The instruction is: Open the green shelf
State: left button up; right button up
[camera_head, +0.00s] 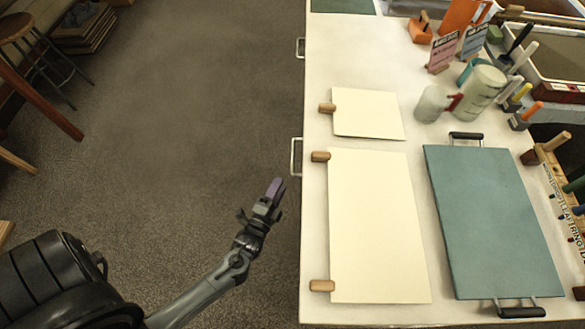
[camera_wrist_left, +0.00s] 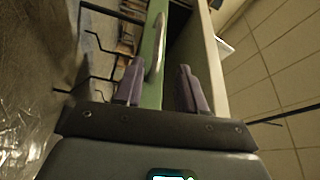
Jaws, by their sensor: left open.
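The green shelf front (camera_wrist_left: 153,45) shows in the left wrist view as an upright narrow green panel. A curved metal handle (camera_wrist_left: 156,48) stands on it. My left gripper (camera_wrist_left: 158,88) is open, with the lower part of the green panel and the handle's end showing between its two purple fingers; I cannot tell whether they touch. In the head view, my left gripper (camera_head: 277,188) is beside the table's left side, just left of a metal handle (camera_head: 296,157). The green front is hidden there. A dark gap (camera_wrist_left: 179,20) lies between the green panel and a pale panel. My right gripper is out of view.
A second handle (camera_head: 300,48) is farther along the pale table's (camera_head: 380,316) left side. On top are cream sheets (camera_head: 380,225), wooden blocks (camera_head: 321,286) and a teal board (camera_head: 490,220). The floor (camera_head: 190,120) left of the table is clear; a stool (camera_head: 15,27) stands far left.

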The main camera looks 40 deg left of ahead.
aim_at(292, 160)
pick_arm(q)
jog(key=b+x, duration=0.2)
jog(key=x, duration=0.2)
jog(key=b+x, duration=0.2)
jog(key=x, duration=0.3)
jog(key=shift+w+f, duration=0.2)
jog(key=shift+w, duration=0.1)
jog(key=shift+x, duration=0.8)
jog(key=shift+r, duration=0.1)
jog(key=shift+s, duration=0.1)
grip_shut()
